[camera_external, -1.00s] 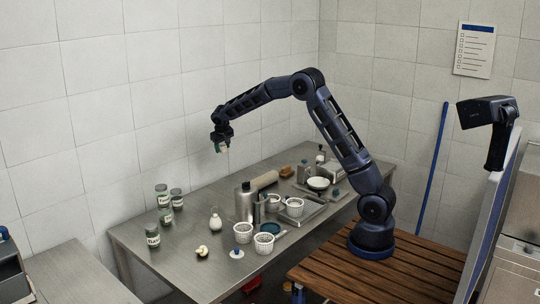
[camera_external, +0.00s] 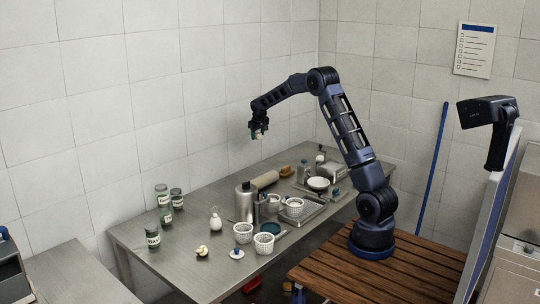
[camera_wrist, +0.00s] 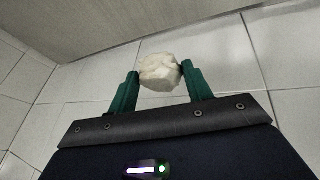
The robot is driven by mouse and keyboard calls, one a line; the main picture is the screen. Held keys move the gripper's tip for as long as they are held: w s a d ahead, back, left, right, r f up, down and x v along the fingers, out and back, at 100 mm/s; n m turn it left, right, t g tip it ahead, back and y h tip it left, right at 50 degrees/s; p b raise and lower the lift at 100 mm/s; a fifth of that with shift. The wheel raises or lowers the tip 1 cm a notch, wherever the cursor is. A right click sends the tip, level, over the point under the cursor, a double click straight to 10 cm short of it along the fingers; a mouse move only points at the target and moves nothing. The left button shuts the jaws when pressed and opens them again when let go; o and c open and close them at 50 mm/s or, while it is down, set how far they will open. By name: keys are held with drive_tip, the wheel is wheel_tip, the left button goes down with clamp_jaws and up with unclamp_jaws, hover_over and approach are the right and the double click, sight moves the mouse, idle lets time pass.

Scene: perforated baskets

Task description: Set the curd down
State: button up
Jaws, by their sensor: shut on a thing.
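My gripper (camera_external: 259,135) is raised well above the back part of the steel table in the external view. In the wrist view its green fingers (camera_wrist: 160,84) are shut on a pale, lumpy piece of curd (camera_wrist: 160,72). The curd sits between the fingertips, touching both. In the external view the curd is too small to make out clearly. Behind it the wrist view shows white tiles and a grey edge.
The steel table (camera_external: 190,262) holds white perforated baskets (camera_external: 243,233), a metal bottle (camera_external: 245,202), a tray (camera_external: 313,210), a white bowl (camera_external: 317,184) and several jars (camera_external: 152,235) at the left. Bare table shows at the left front and along the back left.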

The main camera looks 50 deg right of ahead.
wheel_tip(320, 180, down, 19)
drive_tip(key=shift+r, duration=0.15)
idle(0.5)
drive_tip(key=o, duration=1)
